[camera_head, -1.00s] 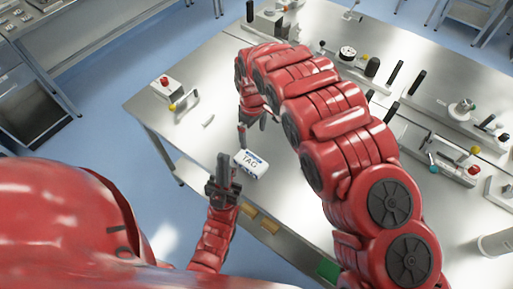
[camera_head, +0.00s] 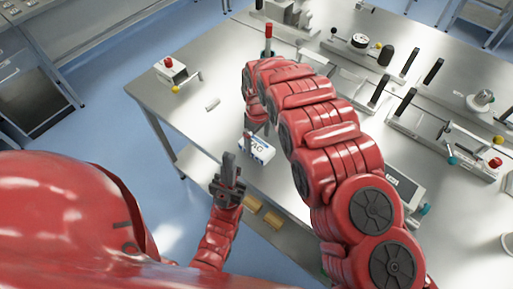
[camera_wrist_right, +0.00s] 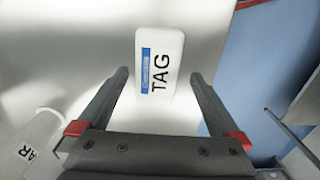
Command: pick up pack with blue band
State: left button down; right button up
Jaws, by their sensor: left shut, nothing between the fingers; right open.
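The pack with the blue band (camera_head: 261,151) is a white block marked TAG, lying on the metal table near its front edge. In the right wrist view the pack (camera_wrist_right: 163,55) lies ahead, its near end between the open fingertips of my right gripper (camera_wrist_right: 159,76), with a gap on both sides. In the head view my right gripper (camera_head: 255,131) is over the pack, largely hidden by its own arm. My left gripper (camera_head: 228,168) is shut and empty, pointing up just left of the pack, by the table's front edge.
Clamps and fixtures (camera_head: 435,125) fill the right side. A white item lettered AR (camera_wrist_right: 35,140) shows at lower left in the wrist view.

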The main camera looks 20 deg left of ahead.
aim_at(256, 144)
jog(key=shift+w+a+f+p, duration=0.2)
jog(key=shift+w+f+p, duration=0.05)
jog(key=shift+f+p, duration=0.3)
jog(key=shift+a+f+p, duration=0.15)
jog(key=shift+f+p, duration=0.25)
jog(key=shift+f, duration=0.2)
jog(key=shift+w+a+f, duration=0.1)
jog(key=shift+f, duration=1.15)
jog(key=shift+c, duration=0.2)
jog(key=c, duration=1.3)
jog(key=shift+c, duration=0.2)
jog(key=shift+r, duration=0.2)
